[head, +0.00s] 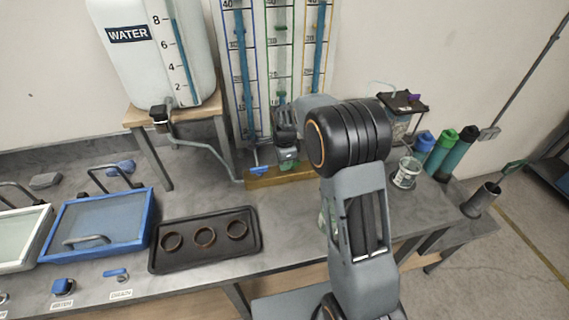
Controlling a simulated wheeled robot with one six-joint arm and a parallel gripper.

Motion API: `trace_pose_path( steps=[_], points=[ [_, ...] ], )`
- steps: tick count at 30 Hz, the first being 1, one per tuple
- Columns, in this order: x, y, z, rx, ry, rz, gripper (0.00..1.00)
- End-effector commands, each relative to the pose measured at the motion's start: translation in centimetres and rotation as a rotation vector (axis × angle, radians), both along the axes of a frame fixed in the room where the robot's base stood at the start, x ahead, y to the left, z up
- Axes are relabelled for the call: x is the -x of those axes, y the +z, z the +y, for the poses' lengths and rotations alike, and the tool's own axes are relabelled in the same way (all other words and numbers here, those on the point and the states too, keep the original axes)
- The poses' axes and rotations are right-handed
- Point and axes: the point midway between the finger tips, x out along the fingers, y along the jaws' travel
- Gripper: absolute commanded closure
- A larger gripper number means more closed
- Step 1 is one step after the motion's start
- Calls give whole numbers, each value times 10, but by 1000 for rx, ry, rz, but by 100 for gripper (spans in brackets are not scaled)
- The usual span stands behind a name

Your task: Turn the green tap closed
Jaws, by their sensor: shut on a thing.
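The green tap (288,166) is at the foot of the middle, green-marked column, just above the wooden base strip. Only a little green shows under my gripper, so I cannot tell which way its handle points. My gripper (287,151) reaches in front of the columns and is shut on the green tap. The fingertips are small and partly hidden in this view.
A blue tap (257,170) stands close on the left. A water tank (160,50) is on a wooden stand. A black tray (204,262) with 3 rings and a blue-framed box (98,222) lie on the bench. Cups and bottles (452,152) stand at right.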

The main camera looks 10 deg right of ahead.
Motion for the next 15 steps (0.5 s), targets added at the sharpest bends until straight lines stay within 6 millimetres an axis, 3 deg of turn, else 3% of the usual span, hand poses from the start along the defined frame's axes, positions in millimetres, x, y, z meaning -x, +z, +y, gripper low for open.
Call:
trace_pose_path(
  steps=[15],
  points=[
    [-2,1,0,0,-47,-2,100]
  ],
)
